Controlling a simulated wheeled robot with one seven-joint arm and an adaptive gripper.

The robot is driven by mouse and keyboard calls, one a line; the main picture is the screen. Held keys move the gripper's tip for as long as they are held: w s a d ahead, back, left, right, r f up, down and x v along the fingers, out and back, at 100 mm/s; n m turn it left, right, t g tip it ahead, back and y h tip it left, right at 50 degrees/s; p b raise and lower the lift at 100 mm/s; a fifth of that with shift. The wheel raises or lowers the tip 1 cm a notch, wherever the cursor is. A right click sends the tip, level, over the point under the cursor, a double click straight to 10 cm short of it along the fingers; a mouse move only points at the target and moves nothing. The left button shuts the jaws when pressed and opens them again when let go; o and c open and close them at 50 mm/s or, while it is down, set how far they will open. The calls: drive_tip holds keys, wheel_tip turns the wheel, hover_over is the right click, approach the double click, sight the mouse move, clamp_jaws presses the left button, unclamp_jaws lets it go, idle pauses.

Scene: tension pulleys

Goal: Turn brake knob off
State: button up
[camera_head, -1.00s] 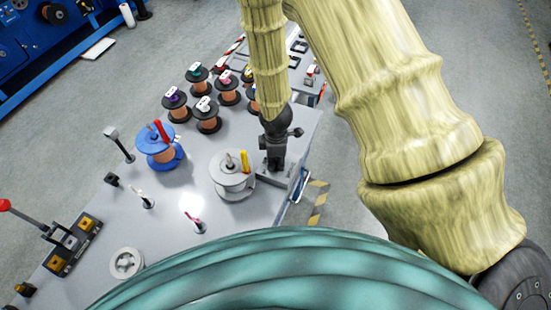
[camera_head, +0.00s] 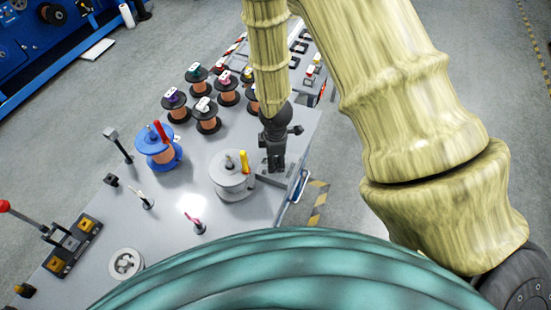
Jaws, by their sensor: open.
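My gripper (camera_head: 273,150) points down over the right side of the grey table, just right of the grey spool. It is open, with nothing seen between its fingers. The fingertips are small and dark here. A grey spool (camera_head: 232,185) with a yellow-handled piece (camera_head: 244,162) on top stands left of my gripper, a small gap apart. A blue spool (camera_head: 158,152) with a red-handled piece (camera_head: 161,131) stands further left. I cannot tell for sure which part is the brake knob.
Several copper wire spools (camera_head: 207,118) stand behind at the table's back. A red-knobbed lever (camera_head: 26,218) and a white wheel (camera_head: 126,262) are at the front left. My teal body covers the bottom.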

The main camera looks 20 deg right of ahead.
sight(276, 163)
wheel_tip(276, 163, up, 11)
drive_tip(key=shift+s, duration=0.35)
idle(0.7)
